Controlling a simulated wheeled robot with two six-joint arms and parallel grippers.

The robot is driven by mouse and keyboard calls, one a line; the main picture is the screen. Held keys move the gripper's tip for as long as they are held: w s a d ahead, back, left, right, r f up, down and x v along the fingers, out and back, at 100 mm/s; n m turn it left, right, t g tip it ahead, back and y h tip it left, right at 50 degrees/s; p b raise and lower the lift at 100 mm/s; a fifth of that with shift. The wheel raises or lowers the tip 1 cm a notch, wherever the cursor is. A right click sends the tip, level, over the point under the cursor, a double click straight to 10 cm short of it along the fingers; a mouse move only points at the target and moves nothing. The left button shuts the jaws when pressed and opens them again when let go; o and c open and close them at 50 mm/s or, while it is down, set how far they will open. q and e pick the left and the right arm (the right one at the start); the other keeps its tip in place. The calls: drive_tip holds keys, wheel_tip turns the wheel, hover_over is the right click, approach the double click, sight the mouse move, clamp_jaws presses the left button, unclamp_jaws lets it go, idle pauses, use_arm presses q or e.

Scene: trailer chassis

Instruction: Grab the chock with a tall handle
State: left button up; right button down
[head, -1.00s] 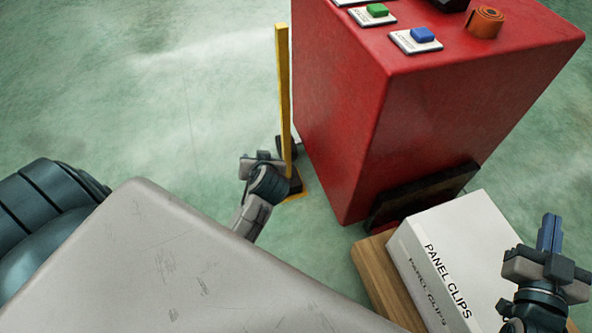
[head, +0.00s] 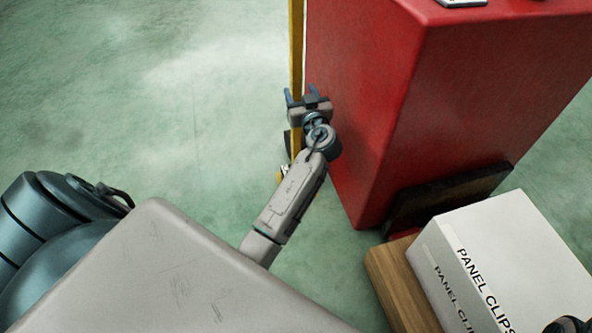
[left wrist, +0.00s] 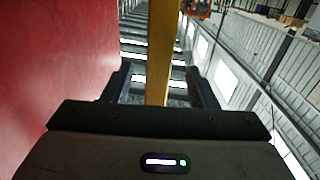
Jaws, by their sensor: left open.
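The chock's tall yellow handle (head: 296,48) stands upright beside the red cabinet in the head view. The black chock at its foot is mostly hidden behind my left arm. My left gripper (head: 301,93) is open at the handle, with its fingers pointing up. In the left wrist view the yellow handle (left wrist: 161,52) runs between the two open fingers of my left gripper (left wrist: 160,85). I cannot tell whether either finger touches it. My right gripper is out of the head view, with only a bit of my right arm at the lower right corner.
The red cabinet (head: 375,110) stands close on the right of the handle. Green floor is free left of the handle.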

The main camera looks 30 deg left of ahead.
use_arm(q)
drive_tip(key=b+x, duration=0.1)
drive_tip(key=x, duration=0.5)
drive_tip(key=shift+w+a+r, duration=0.15)
drive_tip(key=shift+w+a, duration=0.1)
drive_tip(key=shift+w, duration=0.05)
clamp_jaws()
idle(1.1)
drive_tip(key=shift+r, duration=0.15)
